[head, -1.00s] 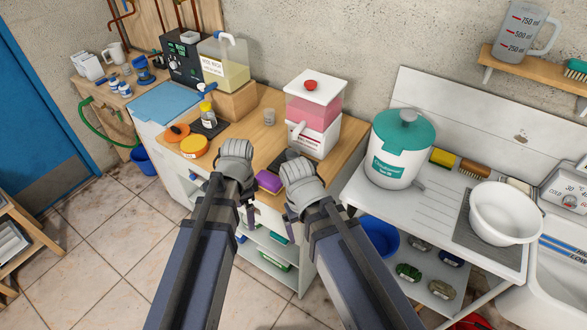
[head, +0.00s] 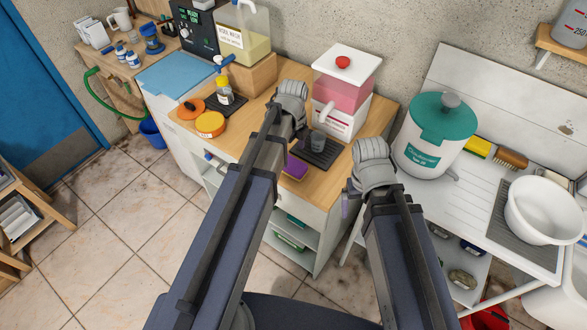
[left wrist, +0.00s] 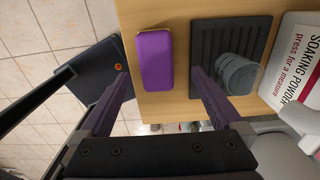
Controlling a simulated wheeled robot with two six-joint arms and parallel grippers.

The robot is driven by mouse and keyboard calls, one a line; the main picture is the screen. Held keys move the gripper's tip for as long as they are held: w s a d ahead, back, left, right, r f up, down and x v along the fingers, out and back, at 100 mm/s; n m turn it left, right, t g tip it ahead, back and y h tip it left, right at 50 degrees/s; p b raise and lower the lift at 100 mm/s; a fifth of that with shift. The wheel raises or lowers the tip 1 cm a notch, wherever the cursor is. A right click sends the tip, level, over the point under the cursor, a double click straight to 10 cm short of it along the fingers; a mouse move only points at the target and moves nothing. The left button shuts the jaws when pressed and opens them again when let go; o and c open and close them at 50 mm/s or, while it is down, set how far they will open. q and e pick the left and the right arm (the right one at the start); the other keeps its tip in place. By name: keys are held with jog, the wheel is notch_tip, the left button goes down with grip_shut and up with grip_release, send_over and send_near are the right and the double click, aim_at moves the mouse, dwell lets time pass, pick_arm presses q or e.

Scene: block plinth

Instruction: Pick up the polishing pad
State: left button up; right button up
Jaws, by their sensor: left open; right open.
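A purple block-shaped pad (head: 296,168) lies at the front edge of the wooden counter (head: 262,150), left of a dark ribbed mat. In the left wrist view the pad (left wrist: 155,60) shows whole, with a thin tan edge. My left gripper (head: 292,135) is open and empty above the counter by the pad. In the wrist view its purple fingers (left wrist: 165,95) stand apart, with the pad ahead between their lines and not touched. My right gripper (head: 357,190) is open and empty, to the right of the pad, near the gap between counter and sink unit.
A dark ribbed mat (head: 330,155) with a grey cup (head: 318,140) lies right of the pad, below the soaking powder dispenser (head: 345,95). Orange and yellow round items (head: 210,124) lie left. A white tub with green lid (head: 430,135) stands right.

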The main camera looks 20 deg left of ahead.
aim_at(292, 163)
pick_arm(q)
jog(key=shift+s+f+b, duration=0.15)
jog(key=shift+f+b, duration=1.25)
jog(key=shift+f, duration=0.15)
jog(key=shift+s+f+b, duration=0.15)
jog(key=shift+f+b, duration=1.2)
jog(key=shift+f, duration=0.2)
jog(key=shift+r, duration=0.1)
jog(key=shift+c, duration=0.2)
jog(key=c, duration=1.5)
jog(key=shift+r, duration=0.15)
notch_tip(292, 163, up, 10)
jog(key=p, duration=1)
